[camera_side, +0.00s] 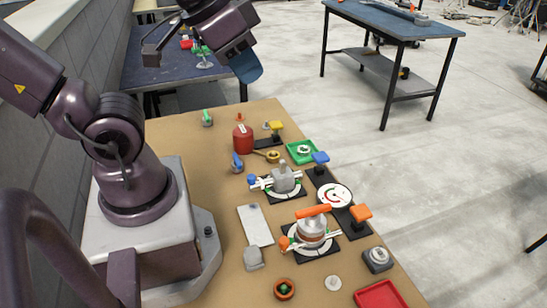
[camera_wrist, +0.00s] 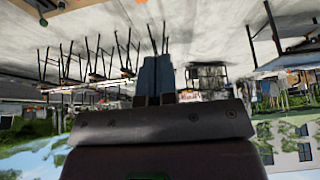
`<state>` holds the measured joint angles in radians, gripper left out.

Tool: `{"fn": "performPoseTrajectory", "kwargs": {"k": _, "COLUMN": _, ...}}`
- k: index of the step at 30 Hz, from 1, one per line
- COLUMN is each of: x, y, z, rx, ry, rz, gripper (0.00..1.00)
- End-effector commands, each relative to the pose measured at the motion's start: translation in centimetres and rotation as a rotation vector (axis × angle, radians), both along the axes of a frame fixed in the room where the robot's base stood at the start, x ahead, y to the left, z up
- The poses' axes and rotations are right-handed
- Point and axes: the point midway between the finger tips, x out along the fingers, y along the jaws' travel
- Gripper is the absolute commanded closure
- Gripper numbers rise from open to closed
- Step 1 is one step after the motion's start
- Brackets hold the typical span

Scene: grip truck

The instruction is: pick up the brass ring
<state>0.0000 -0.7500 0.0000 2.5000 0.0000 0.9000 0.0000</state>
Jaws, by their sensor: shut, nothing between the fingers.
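A small brass-coloured ring (camera_side: 273,156) lies on the tan work table, just right of the red canister; it looks like the brass ring, though it is small here. My gripper (camera_side: 248,72) is high above the far part of the table, well away from the ring. In the wrist view its two blue fingers (camera_wrist: 155,62) are together with nothing between them. The wrist view shows the room upside down and no ring.
A red canister (camera_side: 242,138), a green tray (camera_side: 301,151) and a black base with a yellow knob (camera_side: 276,126) stand close around the ring. Clamped fixtures (camera_side: 283,179), a dial (camera_side: 334,195) and a red tray (camera_side: 381,295) fill the nearer table. The table's far left is mostly clear.

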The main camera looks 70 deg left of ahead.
Motion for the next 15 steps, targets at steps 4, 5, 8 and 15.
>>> {"fn": "performPoseTrajectory", "kwargs": {"k": 4, "x": 0.00, "y": 0.00, "z": 0.00, "rx": 0.000, "ry": 0.000, "rz": 0.000, "gripper": 1.00}}
{"fn": "performPoseTrajectory", "kwargs": {"k": 5, "x": 0.00, "y": 0.00, "z": 0.00, "rx": 0.000, "ry": 0.000, "rz": 0.000, "gripper": 1.00}}
{"fn": "performPoseTrajectory", "kwargs": {"k": 8, "x": 0.00, "y": 0.00, "z": 0.00, "rx": 0.000, "ry": 0.000, "rz": 0.000, "gripper": 0.86}}
{"fn": "performPoseTrajectory", "kwargs": {"k": 15, "x": 0.00, "y": 0.00, "z": 0.00, "rx": 0.000, "ry": 0.000, "rz": 0.000, "gripper": 0.33}}
